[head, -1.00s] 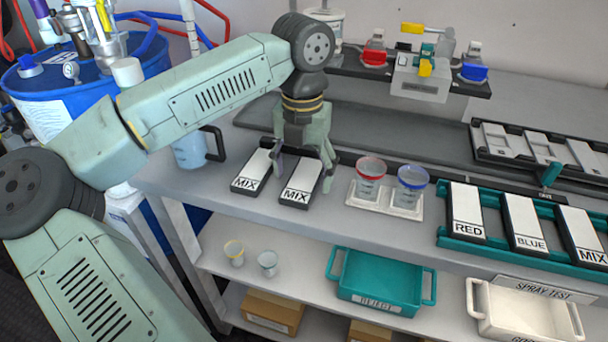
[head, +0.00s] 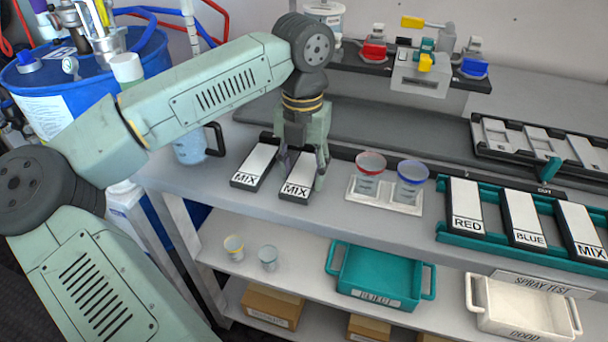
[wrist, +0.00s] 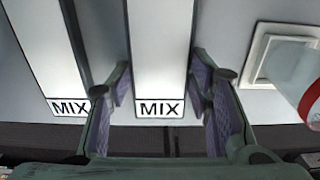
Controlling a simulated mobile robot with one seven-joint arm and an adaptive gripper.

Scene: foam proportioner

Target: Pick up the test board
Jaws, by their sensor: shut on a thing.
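Two white test boards with black edges, both marked MIX, lie side by side on the bench: a left board (head: 256,164) and a right board (head: 297,184). My gripper (head: 302,176) reaches down over the right board and is shut on it, one finger on each long side. In the wrist view the held board (wrist: 160,60) runs between the fingers with its MIX label towards me, and the left board (wrist: 50,55) lies just outside the left finger. The held board appears to rest on the bench. Its far end is partly hidden by my gripper in the head view.
Two cups, red-rimmed (head: 370,168) and blue-rimmed (head: 411,178), stand on a white holder (head: 375,200) just right of my gripper. A teal rack (head: 458,236) with RED, BLUE and MIX boards is farther right. A jug (head: 190,149) stands left. A teal bin (head: 380,274) sits on the shelf below.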

